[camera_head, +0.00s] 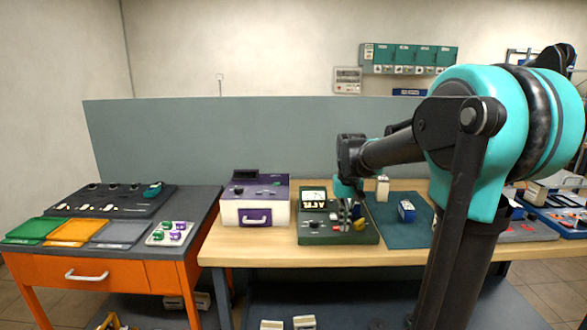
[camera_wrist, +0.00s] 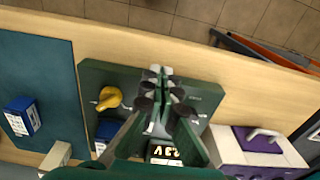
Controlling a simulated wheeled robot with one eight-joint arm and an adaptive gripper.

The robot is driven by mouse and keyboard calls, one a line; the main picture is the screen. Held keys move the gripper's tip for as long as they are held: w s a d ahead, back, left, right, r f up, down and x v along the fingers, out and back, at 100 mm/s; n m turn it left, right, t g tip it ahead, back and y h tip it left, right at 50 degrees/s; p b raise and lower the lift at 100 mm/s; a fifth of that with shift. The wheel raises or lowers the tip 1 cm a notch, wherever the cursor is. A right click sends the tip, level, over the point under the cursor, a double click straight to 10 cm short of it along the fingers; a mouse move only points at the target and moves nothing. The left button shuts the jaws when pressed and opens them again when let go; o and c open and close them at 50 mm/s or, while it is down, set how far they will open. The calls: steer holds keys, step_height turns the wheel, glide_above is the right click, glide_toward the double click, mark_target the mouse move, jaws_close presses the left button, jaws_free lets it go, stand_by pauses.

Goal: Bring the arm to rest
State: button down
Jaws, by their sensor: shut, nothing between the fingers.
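My gripper (camera_head: 347,210) is shut and empty, pointing down over the dark green tester (camera_head: 312,228) on the wooden table. In the wrist view the gripper (camera_wrist: 165,82) hangs over the tester's panel (camera_wrist: 95,78), next to its yellow knob (camera_wrist: 110,97). Whether the fingertips touch the tester I cannot tell. The tester's lit display (camera_head: 313,196) shows in the head view; it is partly hidden behind my fingers in the wrist view. My turquoise and black arm reaches in from the right.
A blue and white battery (camera_head: 407,211) and a pale block (camera_head: 383,188) stand on the teal mat (camera_head: 385,225) at the right. A purple and white box (camera_head: 254,205) stands left of the tester. An orange bench (camera_head: 120,272) holds coloured trays. Bare wood (camera_head: 270,255) runs along the front edge.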

steer(key=s+d+f+t, duration=0.3)
steer(key=s+f, duration=1.2)
steer(key=s, duration=0.4)
steer(key=shift+s+d+f+t, duration=0.2)
steer(key=shift+s+f+t, duration=0.1)
steer(key=shift+s, duration=0.05)
steer(key=c, duration=2.3)
jaws_free()
